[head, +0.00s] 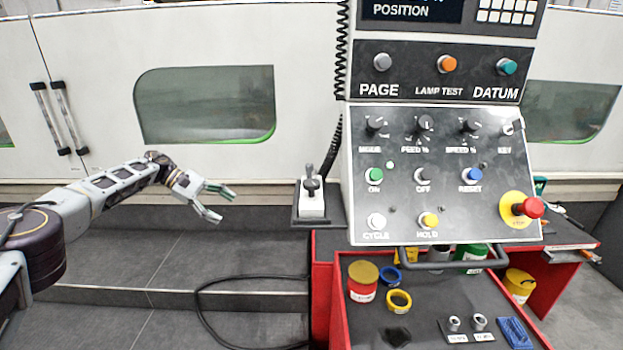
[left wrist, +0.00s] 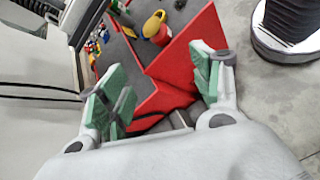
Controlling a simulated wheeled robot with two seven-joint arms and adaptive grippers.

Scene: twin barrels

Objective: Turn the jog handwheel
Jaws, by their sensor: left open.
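A small white box with a dark knob and an upright lever (head: 311,197) stands on a dark holder left of the control panel. It looks like the jog handwheel unit, but I cannot make out a wheel rim clearly. A coiled black cable runs above it. My left gripper (head: 226,204) is open and empty, to the left of this box and apart from it, at about its height. In the left wrist view its two green-padded fingers (left wrist: 160,92) are spread wide with nothing held between them. My right gripper is not in view.
The control panel (head: 400,190) with knobs, buttons and a red stop button (head: 533,207) is at the right. Below it, a red cart (head: 342,300) holds cups, rings and small parts. A white machine wall (head: 200,40) stands behind. Free space lies between gripper and box.

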